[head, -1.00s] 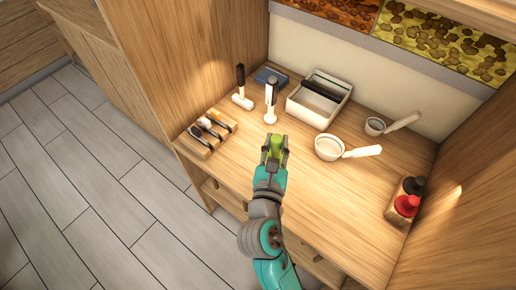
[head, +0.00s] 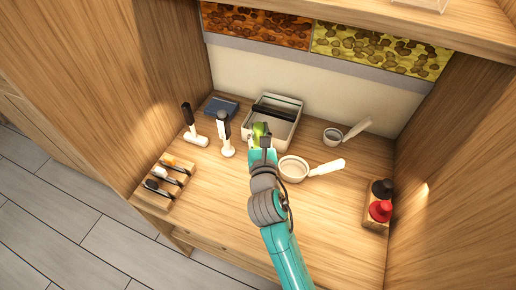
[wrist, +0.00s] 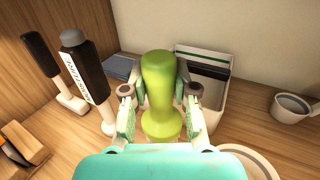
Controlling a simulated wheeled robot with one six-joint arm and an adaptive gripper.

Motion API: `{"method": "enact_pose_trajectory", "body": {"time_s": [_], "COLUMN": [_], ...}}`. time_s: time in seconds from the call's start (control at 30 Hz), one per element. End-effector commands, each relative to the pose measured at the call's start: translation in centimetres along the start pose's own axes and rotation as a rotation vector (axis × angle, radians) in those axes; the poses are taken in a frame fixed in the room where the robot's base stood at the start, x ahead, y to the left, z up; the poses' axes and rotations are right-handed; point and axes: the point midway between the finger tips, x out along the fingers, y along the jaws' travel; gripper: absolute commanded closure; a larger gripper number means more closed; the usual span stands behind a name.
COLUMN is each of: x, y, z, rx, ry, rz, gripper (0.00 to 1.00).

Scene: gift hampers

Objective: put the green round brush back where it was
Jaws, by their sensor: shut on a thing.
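The green round brush (wrist: 159,90) is upright between the two fingers of my gripper (wrist: 160,95) in the wrist view. My gripper is shut on it. In the head view the green brush (head: 259,131) shows at the end of my gripper (head: 262,140), in front of the white box (head: 254,135). Part of the brush is hidden by my gripper in the head view, and its lower end is hard to see in the wrist view. I cannot tell whether it touches the counter.
Two black-and-white upright tools (head: 188,120) (head: 223,130) stand left of my gripper, near a blue block (head: 222,106). A white handled cup (head: 293,169) is close on the right; a smaller one (head: 333,136) is behind. A wooden rack (head: 152,196) and red and black bottles (head: 380,211) flank the counter.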

Motion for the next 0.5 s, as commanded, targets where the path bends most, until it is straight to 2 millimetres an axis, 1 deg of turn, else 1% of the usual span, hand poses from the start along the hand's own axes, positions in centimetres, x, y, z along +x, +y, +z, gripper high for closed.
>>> {"method": "enact_pose_trajectory", "body": {"time_s": [0.03,0.1,0.27,0.4,0.5], "x": [0.0,0.0,0.0,0.0,0.0], "y": [0.0,0.1,0.1,0.1,0.1], "z": [-0.9,-1.7,-2.9,-4.8,-5.8], "rx": [-0.001,0.0,-0.001,-0.002,-0.001], "ry": [0.003,0.001,0.0,0.002,0.001], "rz": [0.001,0.001,0.0,0.001,0.001], "gripper": [1.0,1.0,1.0,1.0,1.0]}}
